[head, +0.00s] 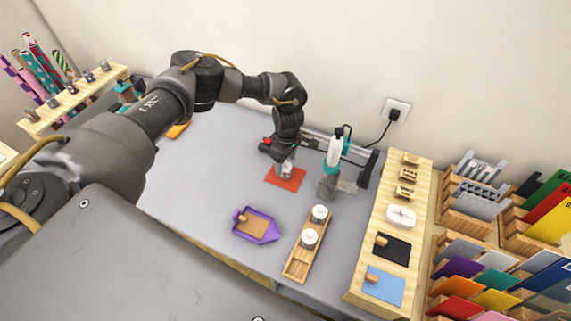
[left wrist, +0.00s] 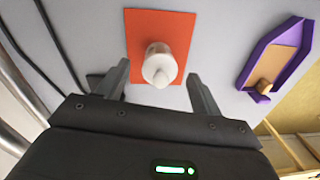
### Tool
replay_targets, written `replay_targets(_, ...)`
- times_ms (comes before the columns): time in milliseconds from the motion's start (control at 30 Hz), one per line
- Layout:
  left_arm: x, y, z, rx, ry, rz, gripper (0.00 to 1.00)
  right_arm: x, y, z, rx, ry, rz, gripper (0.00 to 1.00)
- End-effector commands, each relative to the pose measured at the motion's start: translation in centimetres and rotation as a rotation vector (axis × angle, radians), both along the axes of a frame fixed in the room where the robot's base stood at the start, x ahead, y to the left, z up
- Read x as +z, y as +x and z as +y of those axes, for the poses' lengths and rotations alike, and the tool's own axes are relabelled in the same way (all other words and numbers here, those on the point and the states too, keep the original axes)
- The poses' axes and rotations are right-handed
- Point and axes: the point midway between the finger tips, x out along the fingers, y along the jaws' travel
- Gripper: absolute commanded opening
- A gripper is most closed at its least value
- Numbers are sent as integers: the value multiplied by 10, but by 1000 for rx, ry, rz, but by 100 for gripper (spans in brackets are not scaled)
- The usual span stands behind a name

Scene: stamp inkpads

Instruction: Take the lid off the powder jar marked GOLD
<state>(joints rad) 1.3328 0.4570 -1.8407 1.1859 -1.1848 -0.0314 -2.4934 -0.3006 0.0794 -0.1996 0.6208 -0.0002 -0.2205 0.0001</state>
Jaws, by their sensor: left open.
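A small pale jar with a white knobbed lid stands on an orange-red card (head: 285,178); the jar (left wrist: 160,62) and the card (left wrist: 182,22) also show in the left wrist view. My left gripper (head: 284,162) is open just above the jar, and in the left wrist view its fingers stand apart on either side of the jar's lid, not visibly touching it. Two more white-lidded jars, one (head: 320,213) behind the other (head: 309,238), sit in a narrow wooden tray (head: 295,268). I cannot read GOLD on any jar. My right gripper is not in view.
A white and teal heat tool (head: 334,150) stands right of my gripper. A wooden board (head: 366,262) with stamps and pads is at the right.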

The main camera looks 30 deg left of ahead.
Motion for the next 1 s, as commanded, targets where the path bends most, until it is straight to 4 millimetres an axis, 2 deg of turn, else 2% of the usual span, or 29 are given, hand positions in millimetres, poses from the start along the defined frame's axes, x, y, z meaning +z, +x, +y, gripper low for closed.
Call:
replay_targets(67, 0, 0, 0, 0, 0, 0, 66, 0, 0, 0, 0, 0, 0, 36)
replay_targets(433, 0, 0, 0, 1, 0, 0, 19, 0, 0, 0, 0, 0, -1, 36)
replay_targets(833, 1, 0, 0, 1, -1, 0, 17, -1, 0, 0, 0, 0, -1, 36)
replay_targets(1000, 11, 1, 0, 1, -2, -2, 17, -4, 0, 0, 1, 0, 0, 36)
